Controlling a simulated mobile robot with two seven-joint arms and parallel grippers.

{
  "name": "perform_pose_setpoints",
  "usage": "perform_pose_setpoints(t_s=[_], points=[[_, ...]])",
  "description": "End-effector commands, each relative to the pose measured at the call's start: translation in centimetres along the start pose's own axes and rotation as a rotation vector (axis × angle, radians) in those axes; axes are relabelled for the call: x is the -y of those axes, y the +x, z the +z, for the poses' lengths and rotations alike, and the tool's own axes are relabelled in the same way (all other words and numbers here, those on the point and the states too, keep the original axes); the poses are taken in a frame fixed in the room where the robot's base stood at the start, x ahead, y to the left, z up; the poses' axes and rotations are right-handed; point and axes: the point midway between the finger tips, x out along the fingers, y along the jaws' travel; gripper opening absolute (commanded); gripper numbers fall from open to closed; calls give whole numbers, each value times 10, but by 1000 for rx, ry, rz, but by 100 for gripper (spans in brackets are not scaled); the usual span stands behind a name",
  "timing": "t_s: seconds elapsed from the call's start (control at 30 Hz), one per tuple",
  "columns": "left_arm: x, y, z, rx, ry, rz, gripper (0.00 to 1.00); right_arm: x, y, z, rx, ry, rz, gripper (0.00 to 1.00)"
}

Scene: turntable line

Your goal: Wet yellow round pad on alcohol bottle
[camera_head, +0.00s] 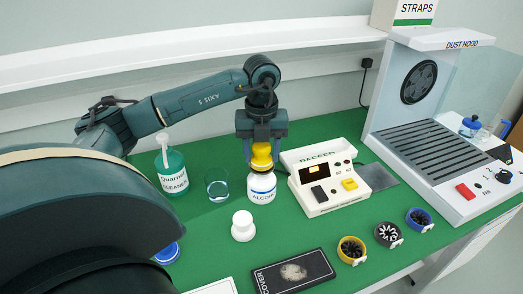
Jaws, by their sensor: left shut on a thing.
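The white alcohol bottle (263,190) with a blue-lettered label stands upright on the green bench top. My left gripper (261,152) points straight down over it and is shut on the yellow round pad (262,163). The pad sits right at the top of the bottle and hides its mouth. It looks upright and in line with the bottle; I cannot tell how firmly it presses. My right gripper is not in view.
A green cleaner bottle (172,173) and a glass (217,188) stand left of the alcohol bottle. A white knobbed piece (243,227) stands in front. A cream device (326,183) stands close on the right. Small fans and a black cover box (293,271) lie nearer the front.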

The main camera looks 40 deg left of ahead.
Motion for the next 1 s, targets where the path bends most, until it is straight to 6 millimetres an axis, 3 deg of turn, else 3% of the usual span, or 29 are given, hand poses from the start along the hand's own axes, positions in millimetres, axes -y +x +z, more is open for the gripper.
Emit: perform_pose_setpoints(t_s=[1.0], points=[[0, 13, 0, -1, 0, 1, 31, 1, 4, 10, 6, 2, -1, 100]])
